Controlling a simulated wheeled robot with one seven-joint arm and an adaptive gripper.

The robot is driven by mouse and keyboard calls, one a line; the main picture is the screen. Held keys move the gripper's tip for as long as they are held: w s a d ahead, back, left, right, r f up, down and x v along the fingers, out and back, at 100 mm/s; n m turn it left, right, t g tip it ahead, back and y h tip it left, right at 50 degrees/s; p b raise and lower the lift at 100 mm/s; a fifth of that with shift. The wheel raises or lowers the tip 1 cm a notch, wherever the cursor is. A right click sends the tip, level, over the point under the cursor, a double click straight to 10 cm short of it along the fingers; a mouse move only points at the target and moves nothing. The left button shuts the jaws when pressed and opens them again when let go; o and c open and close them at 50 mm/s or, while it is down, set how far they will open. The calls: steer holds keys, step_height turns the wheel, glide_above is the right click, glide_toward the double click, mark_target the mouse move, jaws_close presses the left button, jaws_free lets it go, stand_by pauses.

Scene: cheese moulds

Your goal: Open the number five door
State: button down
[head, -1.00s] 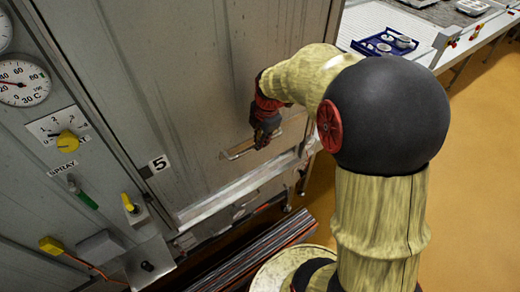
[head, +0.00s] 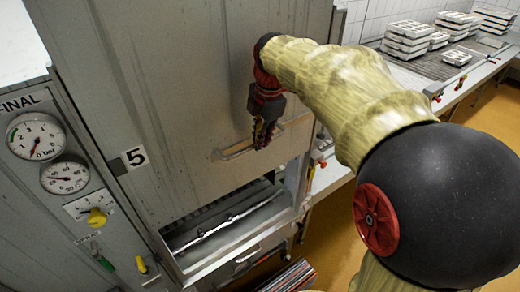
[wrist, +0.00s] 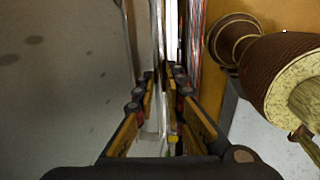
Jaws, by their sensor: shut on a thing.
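The number five door (head: 190,110) is a large grey metal panel in the head view, marked by a "5" label (head: 135,157) on the frame to its left. It stands raised, with an open gap (head: 225,210) under its lower edge. Its handle (head: 236,151) is a pale horizontal bar low on the panel. My gripper (head: 262,140) is shut on the handle near its right part, coming from above. In the wrist view my gripper fingers (wrist: 160,85) close around a thin upright pale bar; the door face (wrist: 60,80) fills the left.
A panel with gauges (head: 36,136), a yellow knob (head: 96,217) and levers is at the left. A metal ledge (head: 230,250) runs below the opening. A conveyor with stacked white moulds (head: 408,40) is at the back right. Orange floor (head: 490,115) shows at right.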

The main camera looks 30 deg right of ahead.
steer(key=shift+r+p, duration=0.6)
steer(key=shift+r, duration=1.4)
steer(key=c, duration=1.8)
jaws_free()
steer(key=shift+f, duration=0.1)
steer(key=shift+c, duration=0.2)
step_height(320, 180, up, 12)
steer(key=s, duration=0.2)
steer(key=shift+s, duration=0.15)
steer(key=shift+f, duration=0.1)
